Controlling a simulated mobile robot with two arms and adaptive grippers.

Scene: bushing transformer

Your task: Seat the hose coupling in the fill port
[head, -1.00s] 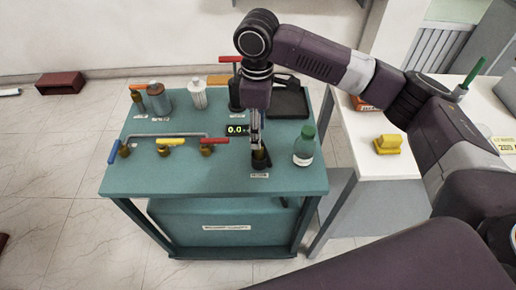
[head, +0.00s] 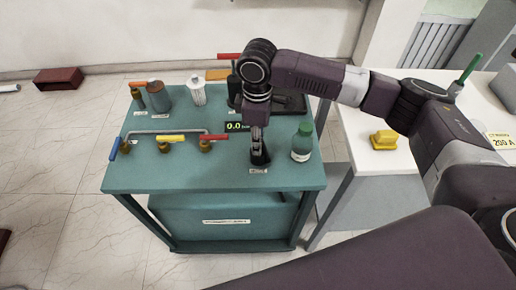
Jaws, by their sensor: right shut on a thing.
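My right gripper (head: 257,147) points down at the front of the teal cart (head: 215,180). It is shut on a small dark fitting, which I take to be the hose coupling, at a black holder (head: 261,160) with a small label below it. The fingers and holder hide most of the fitting, so I cannot tell whether it is still inside the holder. I cannot make out which opening is the fill port. My left gripper is not in view.
A green-capped bottle (head: 302,142) stands close to the right of my gripper. Canisters (head: 157,95) and a white ribbed part (head: 198,91) stand at the back. A display (head: 236,126) sits behind the gripper. The cart's front left is clear. A yellow block (head: 384,140) lies on the white table.

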